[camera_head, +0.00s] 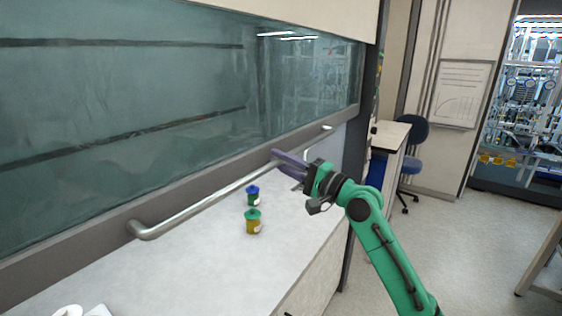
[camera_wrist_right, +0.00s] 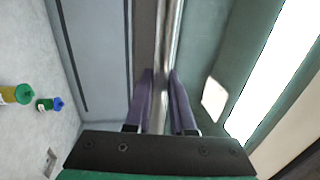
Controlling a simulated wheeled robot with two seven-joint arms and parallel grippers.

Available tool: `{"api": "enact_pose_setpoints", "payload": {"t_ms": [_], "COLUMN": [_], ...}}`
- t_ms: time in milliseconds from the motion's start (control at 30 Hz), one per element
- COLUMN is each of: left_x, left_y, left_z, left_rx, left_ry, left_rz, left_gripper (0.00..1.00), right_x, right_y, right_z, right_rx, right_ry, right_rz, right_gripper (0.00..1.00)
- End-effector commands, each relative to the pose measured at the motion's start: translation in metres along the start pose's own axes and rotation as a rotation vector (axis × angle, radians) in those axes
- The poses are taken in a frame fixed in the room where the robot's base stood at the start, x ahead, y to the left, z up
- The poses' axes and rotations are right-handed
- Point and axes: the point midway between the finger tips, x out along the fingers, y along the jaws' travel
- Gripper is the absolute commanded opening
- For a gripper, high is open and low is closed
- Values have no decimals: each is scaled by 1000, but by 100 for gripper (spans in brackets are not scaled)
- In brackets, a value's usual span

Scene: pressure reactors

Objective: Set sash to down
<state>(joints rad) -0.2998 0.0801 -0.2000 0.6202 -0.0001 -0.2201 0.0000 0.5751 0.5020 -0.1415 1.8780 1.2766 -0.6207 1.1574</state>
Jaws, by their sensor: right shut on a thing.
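The sash (camera_head: 160,110) is a large glass pane in a grey frame, standing above the white worktop with a gap under its lower edge. A long metal handle bar (camera_head: 205,203) runs along its lower frame. My right gripper (camera_head: 280,157), with purple fingers, is at the right part of the bar. In the right wrist view the bar (camera_wrist_right: 172,40) passes between the two fingers (camera_wrist_right: 161,90), and they are shut on it. My left gripper is in neither view.
A small yellow jar with a green lid (camera_head: 253,222) and a green jar with a blue lid (camera_head: 253,196) stand on the worktop (camera_head: 200,270) below the bar. White items (camera_head: 82,311) lie at the bottom left. A blue chair (camera_head: 411,160) and desk stand behind at right.

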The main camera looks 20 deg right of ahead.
Motion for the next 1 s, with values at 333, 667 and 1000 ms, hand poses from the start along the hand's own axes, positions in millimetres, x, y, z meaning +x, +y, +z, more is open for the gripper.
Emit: {"api": "enact_pose_setpoints", "payload": {"t_ms": [333, 667, 1000], "left_x": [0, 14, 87], "left_y": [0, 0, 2], "left_z": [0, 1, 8], "left_rx": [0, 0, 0], "left_ry": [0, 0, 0], "left_rz": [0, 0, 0], "left_gripper": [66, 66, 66], "right_x": [0, -3, -20], "right_y": [1, 18, 111], "right_z": [0, 0, 1], "right_rx": [1, 2, 8], "right_ry": [-1, -1, -4], "right_rz": [2, 5, 15], "right_gripper": [0, 0, 0]}}
